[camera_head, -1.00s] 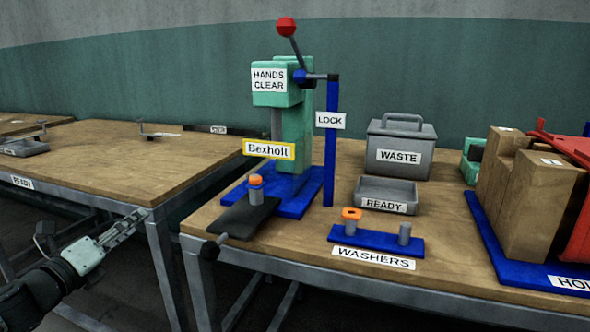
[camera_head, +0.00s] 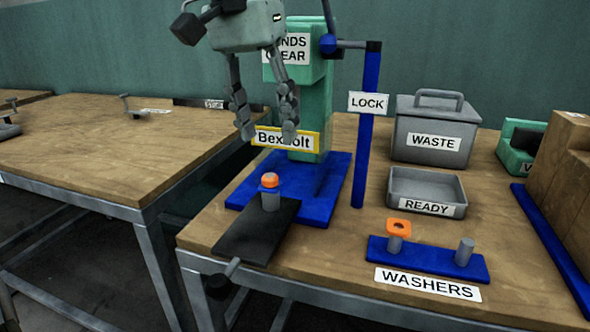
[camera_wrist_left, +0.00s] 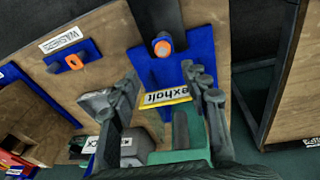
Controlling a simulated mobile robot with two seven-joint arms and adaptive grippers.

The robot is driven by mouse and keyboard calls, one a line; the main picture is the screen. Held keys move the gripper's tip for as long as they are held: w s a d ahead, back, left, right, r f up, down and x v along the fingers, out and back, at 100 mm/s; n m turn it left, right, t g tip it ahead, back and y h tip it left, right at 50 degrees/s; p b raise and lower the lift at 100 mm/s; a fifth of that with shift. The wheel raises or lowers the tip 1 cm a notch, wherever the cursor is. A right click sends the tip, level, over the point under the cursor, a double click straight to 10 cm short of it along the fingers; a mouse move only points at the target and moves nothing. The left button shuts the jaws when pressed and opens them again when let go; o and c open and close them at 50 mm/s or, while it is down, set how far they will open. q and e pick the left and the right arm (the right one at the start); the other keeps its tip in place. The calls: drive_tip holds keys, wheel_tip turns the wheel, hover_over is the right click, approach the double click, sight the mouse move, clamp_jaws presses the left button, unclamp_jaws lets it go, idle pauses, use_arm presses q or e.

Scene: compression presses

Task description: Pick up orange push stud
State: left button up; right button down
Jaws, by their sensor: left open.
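The orange push stud (camera_head: 270,181) stands on a grey post on the black slide plate (camera_head: 252,238) in front of the Bexholt press (camera_head: 318,105). It also shows in the left wrist view (camera_wrist_left: 162,48), beyond the fingertips. My left gripper (camera_head: 266,136) is open and empty, fingers pointing down, above and behind the stud and in front of the press. Its fingers also show in the left wrist view (camera_wrist_left: 158,82), spread to either side of the Bexholt sign. My right gripper is in neither view.
An orange washer (camera_head: 399,226) sits on a post of the blue washer stand (camera_head: 430,258), right of the slide. The blue LOCK post (camera_head: 369,130), grey READY tray (camera_head: 428,187) and grey WASTE box (camera_head: 433,135) stand to the right. A gap separates the left table (camera_head: 100,150).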

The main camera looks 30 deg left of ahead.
sight(270, 175)
use_arm(q)
drive_tip(key=shift+a+r+m+y, duration=0.15)
drive_tip(key=shift+r+m+y, duration=0.15)
drive_tip(key=shift+y, duration=0.1)
drive_tip(key=shift+f, duration=0.1)
drive_tip(key=f, duration=0.6)
drive_tip(key=shift+s+d+f, duration=0.15)
drive_tip(key=shift+d+f, duration=0.05)
drive_tip(key=shift+d, duration=0.05)
drive_tip(key=shift+f, duration=0.5)
drive_tip(key=c, duration=0.9)
